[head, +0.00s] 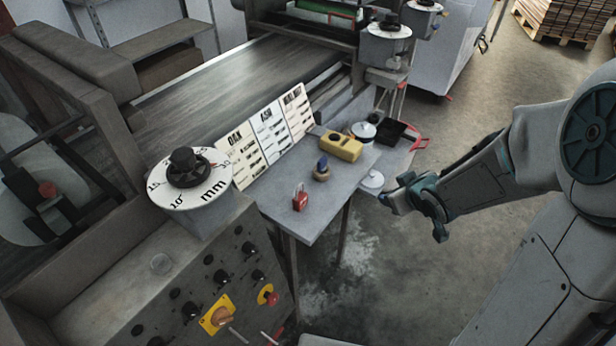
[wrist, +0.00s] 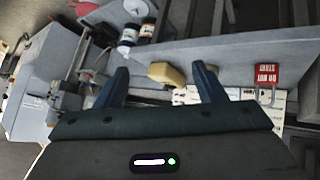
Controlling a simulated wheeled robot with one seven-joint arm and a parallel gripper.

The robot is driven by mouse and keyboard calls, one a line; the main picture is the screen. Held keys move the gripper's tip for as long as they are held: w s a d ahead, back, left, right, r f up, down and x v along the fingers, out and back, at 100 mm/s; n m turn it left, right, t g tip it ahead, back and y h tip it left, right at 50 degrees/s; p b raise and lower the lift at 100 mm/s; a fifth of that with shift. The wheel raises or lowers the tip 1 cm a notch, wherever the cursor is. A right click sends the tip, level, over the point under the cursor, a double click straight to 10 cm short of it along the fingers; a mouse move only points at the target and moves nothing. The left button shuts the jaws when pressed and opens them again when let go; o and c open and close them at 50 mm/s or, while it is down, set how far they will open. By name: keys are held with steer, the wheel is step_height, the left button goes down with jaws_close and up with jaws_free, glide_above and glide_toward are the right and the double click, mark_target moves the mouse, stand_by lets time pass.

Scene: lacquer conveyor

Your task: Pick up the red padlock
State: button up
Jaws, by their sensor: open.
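The red padlock (head: 300,201) stands near the front left part of the grey side table, its shackle upward. In the wrist view the padlock (wrist: 266,74) is at the right, with white lettering on its red body and its grey shackle showing. My gripper (head: 412,214) is open and empty, to the right of the table and clear of it. In the wrist view the two fingers of my gripper (wrist: 161,72) are spread apart, with the padlock outside them to the right.
A yellow block-like object (head: 342,146) and a small blue-topped item (head: 321,170) stand on the table (head: 318,222) behind the padlock. A white-lidded jar (head: 363,131) and a black tray (head: 398,133) are farther back. Sample boards (head: 268,133) lean along the conveyor. A control console (head: 200,290) stands front left.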

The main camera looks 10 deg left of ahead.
steer(key=a+f+n+y, duration=0.3)
steer(key=a+f+y, duration=0.1)
steer(key=a, duration=0.3)
steer(key=n+g+y, duration=0.2)
steer(key=g+y, duration=0.1)
steer(key=y, duration=0.2)
glide_toward(303, 201)
steer(key=p+x, duration=0.1)
steer(key=x, duration=1.1)
steer(key=shift+w+a+f, duration=0.15)
steer(key=shift+a, duration=0.05)
steer(key=shift+c, duration=0.3)
steer(key=c, duration=1.1)
